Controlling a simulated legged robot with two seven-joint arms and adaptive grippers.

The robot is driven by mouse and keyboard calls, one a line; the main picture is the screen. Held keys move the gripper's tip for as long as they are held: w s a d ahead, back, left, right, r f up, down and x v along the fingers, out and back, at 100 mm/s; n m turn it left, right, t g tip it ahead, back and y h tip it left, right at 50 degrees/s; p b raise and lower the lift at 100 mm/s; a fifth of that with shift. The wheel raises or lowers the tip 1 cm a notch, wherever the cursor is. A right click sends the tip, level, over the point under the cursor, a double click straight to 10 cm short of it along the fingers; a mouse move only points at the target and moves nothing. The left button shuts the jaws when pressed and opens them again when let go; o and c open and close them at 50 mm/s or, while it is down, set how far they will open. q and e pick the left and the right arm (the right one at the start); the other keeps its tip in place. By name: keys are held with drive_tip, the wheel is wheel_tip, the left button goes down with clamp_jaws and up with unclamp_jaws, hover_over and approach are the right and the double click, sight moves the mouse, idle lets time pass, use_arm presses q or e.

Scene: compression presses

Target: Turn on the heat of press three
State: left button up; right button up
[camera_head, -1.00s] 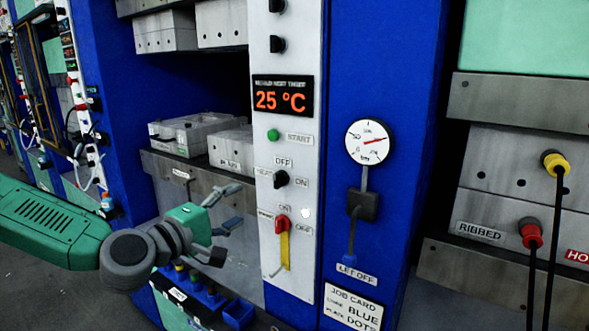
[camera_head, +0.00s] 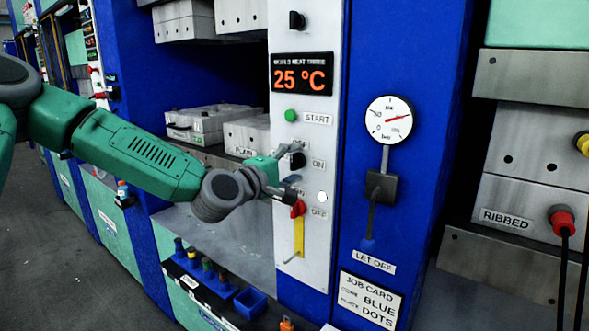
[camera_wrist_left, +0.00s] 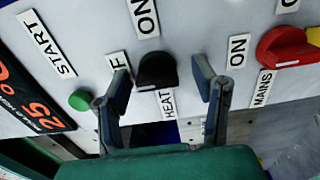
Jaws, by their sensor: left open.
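The black heat knob (camera_head: 298,160) sits on the white panel under the green start button (camera_head: 291,116). In the left wrist view the knob (camera_wrist_left: 157,70) has the HEAT label (camera_wrist_left: 165,104) below it, ON above and OFF to its left, partly hidden by a finger. I cannot tell which mark the knob points to. My left gripper (camera_head: 288,175) is at the panel; in its wrist view the open fingers (camera_wrist_left: 161,72) stand on either side of the knob, with gaps visible. The display (camera_head: 302,74) reads 25 °C. My right gripper is not in view.
The red mains switch (camera_head: 298,208) with a yellow strip is just below my left gripper. A pressure gauge (camera_head: 389,119) and a job card (camera_head: 370,299) are on the blue column at right. A rack with several bottles (camera_head: 205,270) sits below the arm.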

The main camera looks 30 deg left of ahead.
use_arm(q)
drive_tip(key=shift+w+a, duration=0.2)
drive_tip(key=shift+w, duration=0.05)
drive_tip(key=shift+d, duration=0.1)
drive_tip(key=shift+d, duration=0.2)
drive_tip(key=c, duration=1.2)
drive_tip(key=shift+o, duration=0.2)
